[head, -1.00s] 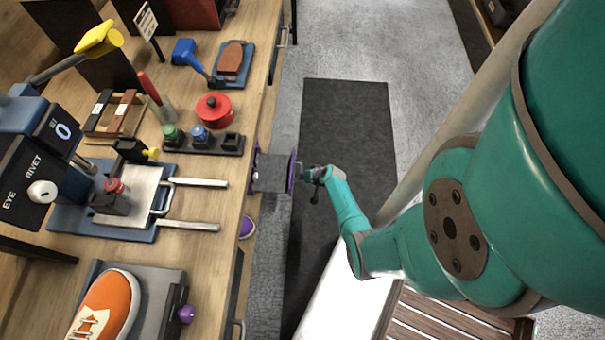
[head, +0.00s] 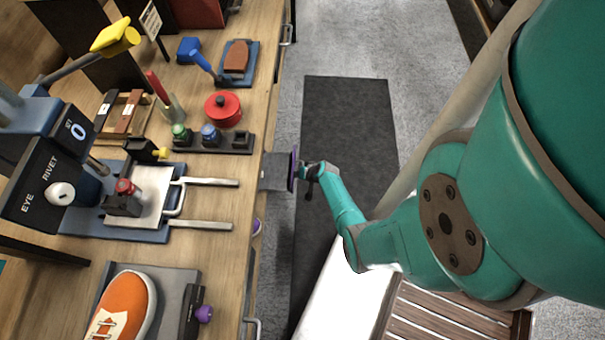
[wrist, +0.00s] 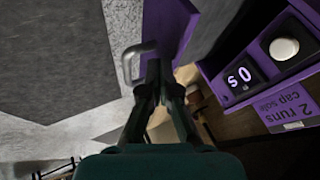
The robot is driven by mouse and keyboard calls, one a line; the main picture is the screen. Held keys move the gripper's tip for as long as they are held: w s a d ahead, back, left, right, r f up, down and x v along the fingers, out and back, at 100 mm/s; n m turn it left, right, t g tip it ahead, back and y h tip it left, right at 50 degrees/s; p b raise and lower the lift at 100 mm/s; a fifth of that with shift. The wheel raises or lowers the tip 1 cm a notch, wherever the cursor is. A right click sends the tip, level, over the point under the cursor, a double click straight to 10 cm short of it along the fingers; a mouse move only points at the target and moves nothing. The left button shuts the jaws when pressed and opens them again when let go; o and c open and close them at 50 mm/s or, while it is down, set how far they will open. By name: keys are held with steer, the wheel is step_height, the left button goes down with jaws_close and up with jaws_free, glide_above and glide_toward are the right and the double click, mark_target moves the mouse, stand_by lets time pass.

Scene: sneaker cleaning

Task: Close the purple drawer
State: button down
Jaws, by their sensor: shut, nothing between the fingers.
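The purple drawer (head: 293,168) sticks out a short way from the front of the workbench, with its dark grey inside partly visible. In the wrist view its purple front (wrist: 176,28) is at the top centre, with a light grey handle (wrist: 132,62) on it. My gripper (head: 308,172) is at the drawer front, on the aisle side. In the wrist view my gripper (wrist: 158,72) is shut, with its fingertips right beside the handle and close against the front. I cannot tell exactly where they touch. Nothing is held.
A purple-framed unit (wrist: 245,80) with a display and a white button is at the right of the wrist view. The workbench (head: 235,262) carries an orange sneaker (head: 125,305), a red pot (head: 223,108) and tools. A dark mat (head: 350,130) lies on the clear aisle floor.

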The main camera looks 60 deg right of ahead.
glide_above(277, 180)
steer(key=shift+w+a, duration=0.15)
steer(key=shift+w, duration=0.05)
steer(key=shift+s, duration=0.15)
